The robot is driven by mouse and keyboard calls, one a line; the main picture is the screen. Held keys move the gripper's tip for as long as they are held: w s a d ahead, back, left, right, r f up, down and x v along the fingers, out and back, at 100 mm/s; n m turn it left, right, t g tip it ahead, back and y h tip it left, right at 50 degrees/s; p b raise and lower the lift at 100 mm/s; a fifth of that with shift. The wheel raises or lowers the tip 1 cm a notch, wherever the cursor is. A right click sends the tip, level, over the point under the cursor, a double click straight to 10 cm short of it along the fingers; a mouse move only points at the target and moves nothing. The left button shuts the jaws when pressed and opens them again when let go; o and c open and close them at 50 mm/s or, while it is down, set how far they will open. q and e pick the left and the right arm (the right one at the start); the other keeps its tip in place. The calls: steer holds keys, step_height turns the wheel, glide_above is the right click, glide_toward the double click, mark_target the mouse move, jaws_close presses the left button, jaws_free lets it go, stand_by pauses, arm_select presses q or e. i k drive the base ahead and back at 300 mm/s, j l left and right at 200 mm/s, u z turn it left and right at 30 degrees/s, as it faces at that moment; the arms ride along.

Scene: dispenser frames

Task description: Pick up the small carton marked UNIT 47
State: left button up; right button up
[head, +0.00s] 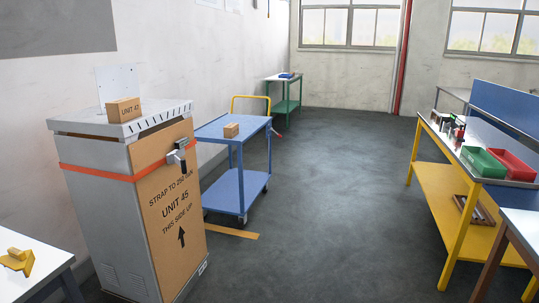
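A small brown carton (124,110) sits on top of the grey cabinet (95,170) at the left. Its print starts "UNIT 4"; the last digit is too small to read surely. Another small brown carton (231,130) lies on the top shelf of the blue cart (240,190); I can make out no marking on it. A large brown carton (180,235) marked UNIT 45 stands upright against the cabinet's front, held by an orange strap (110,174) with a metal buckle. Neither of my grippers is in view.
A white table (25,275) with a yellow object is at lower left. A yellow-framed bench (445,180) with green and red bins stands at right, a second table at lower right. A green table (283,95) is at the back. The middle floor is clear.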

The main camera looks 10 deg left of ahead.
mark_target(121, 110)
steer(key=i+u, duration=0.25)
steer(key=i, duration=0.25)
steer(key=i+l+u, duration=0.25)
steer(key=i, duration=0.2)
steer(key=i+l+u, duration=0.3)
steer(key=i, duration=0.15)
steer(key=i+l+u, duration=1.05)
steer(key=k+l, duration=0.05)
steer(key=k, duration=0.05)
